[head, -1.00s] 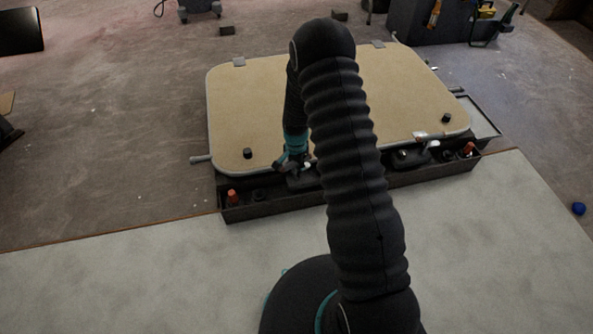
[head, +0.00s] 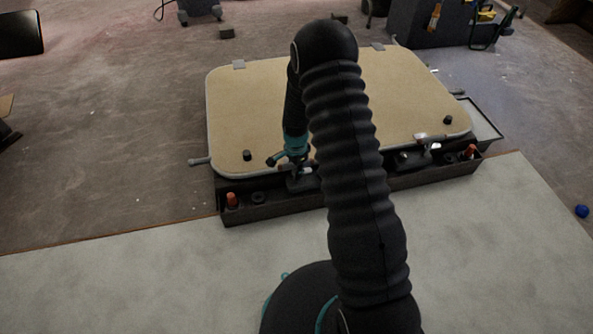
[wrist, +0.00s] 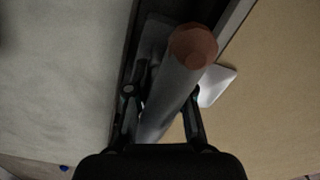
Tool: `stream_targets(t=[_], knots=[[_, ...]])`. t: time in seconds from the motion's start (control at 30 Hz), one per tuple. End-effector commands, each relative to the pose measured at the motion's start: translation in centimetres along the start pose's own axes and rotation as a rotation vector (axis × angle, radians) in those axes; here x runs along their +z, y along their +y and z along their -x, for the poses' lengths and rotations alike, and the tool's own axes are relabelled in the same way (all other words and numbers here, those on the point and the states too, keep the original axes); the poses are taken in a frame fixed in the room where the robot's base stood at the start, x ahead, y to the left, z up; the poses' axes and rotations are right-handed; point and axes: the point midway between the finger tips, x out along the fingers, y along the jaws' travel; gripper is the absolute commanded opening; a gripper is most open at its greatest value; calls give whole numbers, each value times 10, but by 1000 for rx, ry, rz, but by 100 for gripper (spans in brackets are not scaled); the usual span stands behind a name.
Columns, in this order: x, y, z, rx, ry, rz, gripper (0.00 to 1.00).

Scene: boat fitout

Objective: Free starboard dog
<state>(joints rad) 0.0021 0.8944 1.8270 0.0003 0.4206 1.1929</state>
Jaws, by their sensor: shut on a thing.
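The tan hatch panel (head: 255,110) lies flat with a pale rounded rim. Along its near edge is a dark trough (head: 290,203) with dark dog fittings. My gripper (head: 292,166) is over the left fitting (head: 302,181), partly hidden by my arm. In the wrist view my gripper (wrist: 162,98) is shut around a grey dog handle (wrist: 176,84) with a reddish-brown end (wrist: 193,46). A pale tab (wrist: 216,85) lies beside it. Another dog fitting (head: 414,160) sits farther right. I cannot tell from the labels which is starboard.
Orange-red pegs stand in the trough at the left (head: 232,200) and right (head: 470,152). Black knobs sit on the panel at left (head: 247,155) and right (head: 448,120). A handle (head: 200,161) sticks out left. Pale floor (head: 120,275) in front is clear.

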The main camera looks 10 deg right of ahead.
Motion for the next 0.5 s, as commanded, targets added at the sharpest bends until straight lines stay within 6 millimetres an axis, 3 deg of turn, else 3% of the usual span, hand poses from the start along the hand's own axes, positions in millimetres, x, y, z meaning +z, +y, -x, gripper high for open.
stream_targets(t=[0.07, 0.1, 0.17, 0.5], knots=[[-2, -1, 1, -3, 2, 0, 0], [-2, -1, 1, -3, 2, 0, 29], [-1, -1, 1, -3, 2, 0, 44], [1, -1, 0, -2, 1, 6, 46]])
